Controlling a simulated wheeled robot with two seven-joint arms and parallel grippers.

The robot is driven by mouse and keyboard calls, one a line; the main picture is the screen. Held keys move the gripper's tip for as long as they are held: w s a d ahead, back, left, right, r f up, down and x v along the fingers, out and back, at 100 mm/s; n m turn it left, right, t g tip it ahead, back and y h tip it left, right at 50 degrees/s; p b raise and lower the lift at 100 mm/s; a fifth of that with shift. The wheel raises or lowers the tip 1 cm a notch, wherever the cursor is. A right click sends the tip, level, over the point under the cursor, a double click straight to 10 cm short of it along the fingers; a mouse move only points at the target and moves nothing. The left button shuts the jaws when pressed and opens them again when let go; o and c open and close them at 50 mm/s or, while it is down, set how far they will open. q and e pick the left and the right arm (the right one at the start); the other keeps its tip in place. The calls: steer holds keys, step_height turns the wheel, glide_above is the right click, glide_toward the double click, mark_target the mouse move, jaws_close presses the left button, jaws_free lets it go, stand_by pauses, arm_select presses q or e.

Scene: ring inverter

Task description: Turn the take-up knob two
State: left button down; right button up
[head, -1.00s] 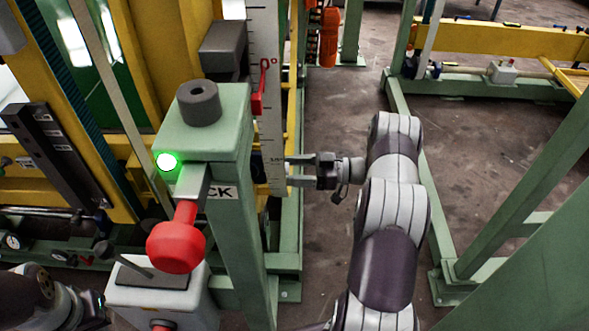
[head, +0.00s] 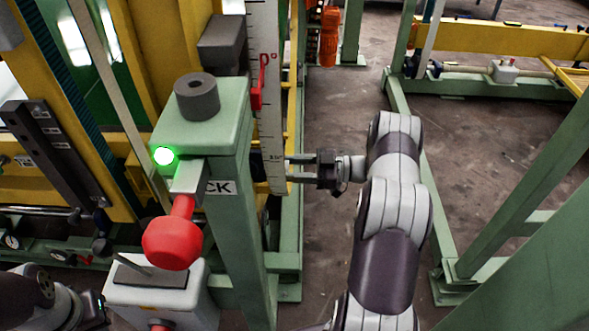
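I cannot make out a take-up knob for certain; the place where my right fingers reach is partly hidden by the white scale (head: 268,120) and the green post (head: 240,240). My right gripper (head: 300,170) points left at the lower end of the scale. Its two fingers are apart, one above the other, and their tips end at the scale's edge. Whether something is held between them is hidden. My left gripper (head: 94,308) is low at the left, beside a light grey box (head: 160,298); its fingers do not show clearly.
A red ball handle (head: 172,243) sticks out from the post below a lit green lamp (head: 164,156). A grey cylinder (head: 197,97) stands on the post's top. A red pointer (head: 258,88) sits at the scale. Open floor (head: 345,105) lies beyond my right arm.

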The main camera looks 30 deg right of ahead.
steer(key=n+b, duration=0.5)
steer(key=n, duration=0.6)
steer(key=shift+n, duration=0.3)
stand_by(0.4)
steer(key=o, duration=1.1)
steer(key=shift+c, duration=0.2)
steer(key=v, duration=1.2)
steer(key=shift+d, duration=0.35)
steer(key=shift+s, duration=0.15)
